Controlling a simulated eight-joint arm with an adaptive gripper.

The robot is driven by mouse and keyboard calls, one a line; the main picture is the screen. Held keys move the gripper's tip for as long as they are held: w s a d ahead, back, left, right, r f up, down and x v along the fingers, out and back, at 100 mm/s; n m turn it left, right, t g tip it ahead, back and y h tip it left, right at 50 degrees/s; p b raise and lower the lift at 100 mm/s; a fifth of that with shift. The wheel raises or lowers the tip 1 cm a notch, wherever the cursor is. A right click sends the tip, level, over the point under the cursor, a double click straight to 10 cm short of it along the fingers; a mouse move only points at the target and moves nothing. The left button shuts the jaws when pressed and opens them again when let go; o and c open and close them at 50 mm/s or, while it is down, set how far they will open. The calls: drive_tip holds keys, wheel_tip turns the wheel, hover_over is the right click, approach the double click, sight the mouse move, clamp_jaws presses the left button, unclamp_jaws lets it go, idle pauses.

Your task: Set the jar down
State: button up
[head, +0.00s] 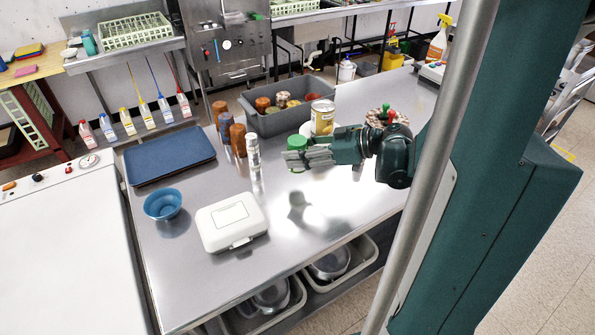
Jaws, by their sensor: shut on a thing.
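A jar (297,142) with a green top shows at the tips of my gripper (307,156) in the head view. My gripper reaches in from the right and is shut on the jar. The fingers hide most of the jar's body, and a little green shows below them. The jar is above the steel table (345,200), with a dark shadow on the bare top below and in front of it. The gap between jar and table is hard to judge.
A yellow-labelled can (322,117) and a grey bin (270,122) of items stand behind the jar. A clear bottle (252,150) and brown-orange cylinders (238,140) stand left. A white box (231,222), blue bowl (163,204) and blue tray (170,156) lie further left. The front middle is clear.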

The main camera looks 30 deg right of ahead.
drive_tip(key=shift+f+b, duration=0.3)
drive_tip(key=shift+f, duration=1.1)
drive_tip(key=shift+f+b, duration=0.65)
drive_tip(key=shift+f, duration=1.4)
drive_tip(key=shift+f, duration=0.1)
drive_tip(key=o, duration=1.1)
drive_tip(key=shift+p+v, duration=1.35)
drive_tip(key=shift+v, duration=4.7)
drive_tip(key=shift+a, duration=0.1)
